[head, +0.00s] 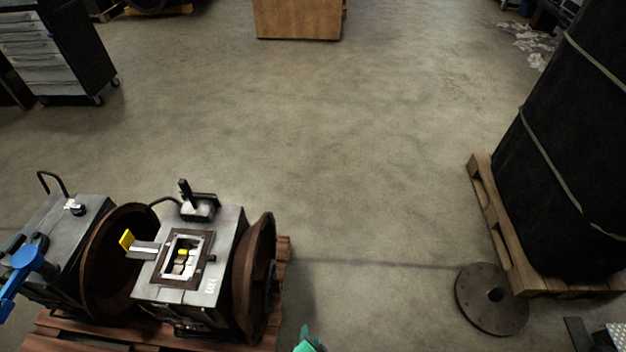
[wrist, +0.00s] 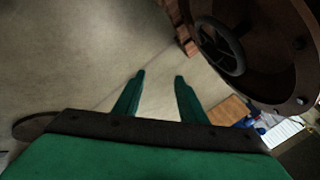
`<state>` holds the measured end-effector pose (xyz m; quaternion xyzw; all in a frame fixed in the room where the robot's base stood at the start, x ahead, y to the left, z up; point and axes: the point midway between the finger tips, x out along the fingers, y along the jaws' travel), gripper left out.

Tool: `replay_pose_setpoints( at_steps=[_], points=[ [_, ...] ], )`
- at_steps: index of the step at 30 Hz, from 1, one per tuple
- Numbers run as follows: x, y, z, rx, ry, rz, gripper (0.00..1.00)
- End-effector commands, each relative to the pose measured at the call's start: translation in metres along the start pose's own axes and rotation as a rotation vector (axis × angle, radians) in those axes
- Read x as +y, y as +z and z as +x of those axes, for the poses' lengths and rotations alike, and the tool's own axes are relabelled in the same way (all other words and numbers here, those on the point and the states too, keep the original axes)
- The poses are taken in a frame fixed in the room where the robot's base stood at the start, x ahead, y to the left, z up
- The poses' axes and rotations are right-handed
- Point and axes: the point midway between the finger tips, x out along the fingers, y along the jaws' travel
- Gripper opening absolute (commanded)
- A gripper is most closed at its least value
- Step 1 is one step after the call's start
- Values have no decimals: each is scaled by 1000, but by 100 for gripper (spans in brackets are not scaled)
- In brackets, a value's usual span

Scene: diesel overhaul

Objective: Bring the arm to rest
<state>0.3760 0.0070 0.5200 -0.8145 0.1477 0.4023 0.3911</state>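My gripper shows in the wrist view (wrist: 159,77) as two green fingers standing apart, with only bare floor seen between them. It is open and holds nothing. In the head view only a small green part of my gripper (head: 308,343) shows at the bottom edge, just right of the pallet with the engine parts. The rest of my arm is out of the head view.
Grey engine housings (head: 205,297) with rusty flanges (head: 256,278) stand on a reddish pallet (head: 284,258) at lower left. One flange (wrist: 285,85) looms upper right in the wrist view. A round plate (head: 480,312) lies near a loaded pallet (head: 487,210) at right. The middle floor is clear.

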Motion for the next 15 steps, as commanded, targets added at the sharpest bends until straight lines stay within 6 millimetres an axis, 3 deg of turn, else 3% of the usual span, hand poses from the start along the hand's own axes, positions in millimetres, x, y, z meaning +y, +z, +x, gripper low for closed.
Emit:
replay_pose_setpoints(
  at_steps=[1,6,15],
  points=[
    [4,2,-21,30,-17,-49,38],
    [-1,-2,-86,147,-81,-229,38],
    [-33,-21,-216,373,-165,-540,38]
  ],
)
